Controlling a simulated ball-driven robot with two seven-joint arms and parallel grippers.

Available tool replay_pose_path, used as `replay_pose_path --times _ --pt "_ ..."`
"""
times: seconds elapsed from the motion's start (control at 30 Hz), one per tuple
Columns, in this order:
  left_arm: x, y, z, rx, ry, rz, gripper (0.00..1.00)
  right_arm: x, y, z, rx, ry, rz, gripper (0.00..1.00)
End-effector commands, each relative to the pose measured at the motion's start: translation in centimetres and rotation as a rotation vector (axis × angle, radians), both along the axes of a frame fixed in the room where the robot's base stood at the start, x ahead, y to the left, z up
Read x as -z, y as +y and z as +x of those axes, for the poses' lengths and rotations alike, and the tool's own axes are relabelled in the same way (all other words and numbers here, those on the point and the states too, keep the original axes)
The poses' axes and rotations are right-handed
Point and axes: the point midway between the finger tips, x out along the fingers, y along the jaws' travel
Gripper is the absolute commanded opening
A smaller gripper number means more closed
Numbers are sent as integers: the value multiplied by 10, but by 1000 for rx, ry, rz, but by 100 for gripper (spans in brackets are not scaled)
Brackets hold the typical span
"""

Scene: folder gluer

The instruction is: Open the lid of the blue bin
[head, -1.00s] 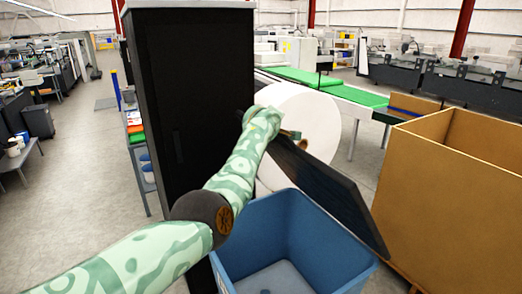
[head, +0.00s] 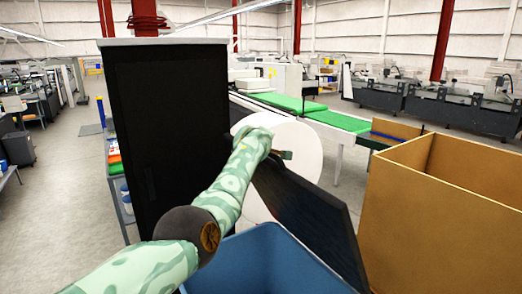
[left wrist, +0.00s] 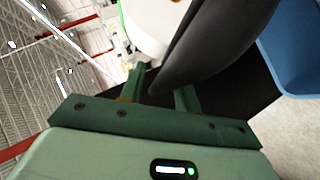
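The blue bin (head: 268,262) stands at the bottom middle of the head view, partly cut off by the frame. Its black lid (head: 312,222) is raised and tilted steeply on the bin's right side, so the bin's mouth is uncovered. My left arm reaches over the bin, and my left gripper (head: 284,155) is at the lid's upper far edge, partly hidden behind it. In the left wrist view the gripper's two green fingers (left wrist: 160,92) stand apart, with the dark lid (left wrist: 215,40) close in front and at the fingers. A firm grip is not visible. My right gripper is not in view.
A tall black cabinet (head: 170,130) stands close left of my arm. A large white roll (head: 305,148) is behind the lid. An open cardboard box (head: 430,220) stands close on the right. A green-topped conveyor (head: 335,118) runs behind. Open floor (head: 60,210) lies left.

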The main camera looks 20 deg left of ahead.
Motion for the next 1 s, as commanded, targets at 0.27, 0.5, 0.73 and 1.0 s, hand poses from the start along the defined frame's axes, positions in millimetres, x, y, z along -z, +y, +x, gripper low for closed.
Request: replay_pose_path --times 0.27,0.5,0.73,1.0 --pt "2 0 0 0 3 1 38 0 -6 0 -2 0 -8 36" --pt "-1 -4 -4 0 1 0 38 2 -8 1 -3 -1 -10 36" --pt "-9 -5 -26 -1 1 -4 38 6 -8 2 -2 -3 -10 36" --pt "-30 -16 -75 1 -2 -4 38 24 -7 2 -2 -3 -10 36"
